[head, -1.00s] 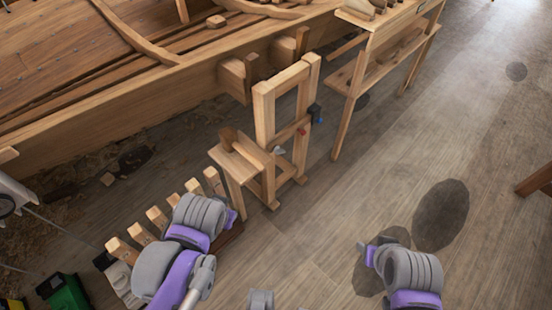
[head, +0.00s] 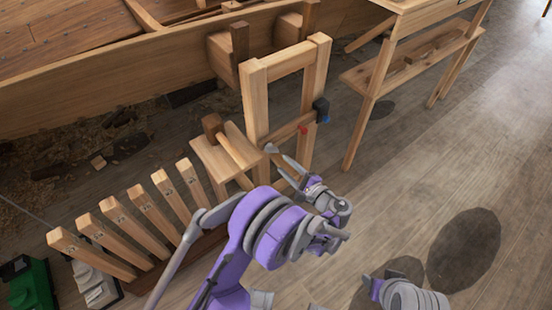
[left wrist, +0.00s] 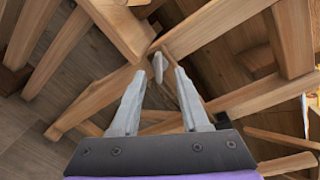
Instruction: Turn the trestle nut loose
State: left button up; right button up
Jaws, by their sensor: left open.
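The wooden trestle (head: 255,100) is an upright frame with a crossbar, standing beside the hull. What looks like its nut is a small grey piece (head: 271,148) near the left end of the crossbar. In the left wrist view a slim grey upright piece, probably the same nut (left wrist: 158,68), shows between the fingertips. My left gripper (head: 279,165) is open, its fingers pointing at the trestle from the front. In the left wrist view its two grey fingers (left wrist: 160,77) stand apart, with the nut between or just beyond them; contact cannot be told.
A small wooden stand (head: 205,160) is left of the trestle. A rack of several upright wooden pieces (head: 150,215) is further left. A dark clamp-like piece (head: 321,108) is on the right post. A workbench (head: 410,70) stands right. Floor is free at right.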

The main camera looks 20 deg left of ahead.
aim_at(274, 152)
pick_arm(q)
jog(key=shift+m+t+y, duration=0.4)
jog(key=shift+t+y, duration=0.1)
jog(key=w+a+f, duration=0.1)
jog(key=w+a, duration=0.1)
jog(key=w+a+f+b, duration=0.1)
jog(key=w+a, duration=0.1)
jog(key=w+a+f, duration=0.1)
jog(key=w+a, duration=0.1)
jog(key=shift+w+b, duration=0.35)
pick_arm(e)
jog(key=x, duration=0.2)
jog(key=shift+s+f, duration=0.15)
jog(key=shift+f, duration=0.3)
pick_arm(q)
grip_shut()
